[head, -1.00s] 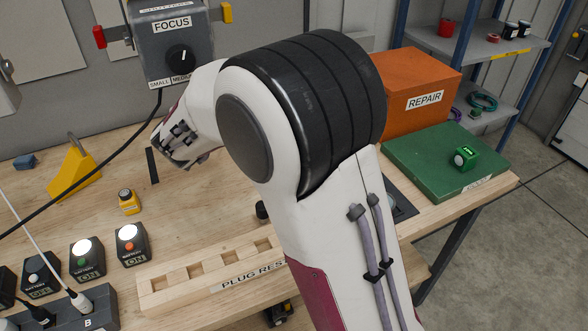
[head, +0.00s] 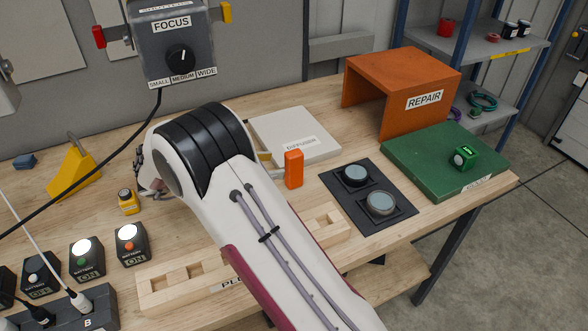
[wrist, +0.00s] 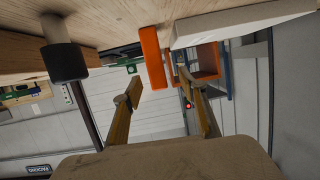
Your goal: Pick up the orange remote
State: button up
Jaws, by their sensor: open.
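The orange remote (head: 293,169) stands upright on the wooden bench, just right of my arm in the head view. My gripper (head: 274,165) reaches toward it from the left, and its fingertips show beside the remote; most of the gripper is hidden behind my arm. In the wrist view, which looks upside down, the orange remote (wrist: 152,55) hangs from the bench between the tips of my open gripper (wrist: 159,77). The gap between the fingers looks empty, and I cannot tell whether either finger touches the remote.
A white diffuser slab (head: 312,140) lies behind the remote. A dark pad (head: 368,207) with two round lenses lies to its right. The wooden plug rest (head: 160,294) is in front. An orange repair box (head: 418,75) and a green mat (head: 425,175) are farther right. A dark-capped post (wrist: 65,55) shows in the wrist view.

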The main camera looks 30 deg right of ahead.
aim_at(286, 167)
jog(key=shift+s+a+f+g, duration=0.1)
jog(key=shift+s+f+g, duration=0.25)
jog(key=shift+s, duration=0.2)
jog(key=shift+x, duration=1.3)
jog(key=shift+r, duration=0.1)
jog(key=shift+w+x, duration=0.15)
jog(key=shift+x, duration=1.15)
jog(key=shift+w+x, duration=0.15)
jog(key=shift+x, duration=1.15)
grip_shut()
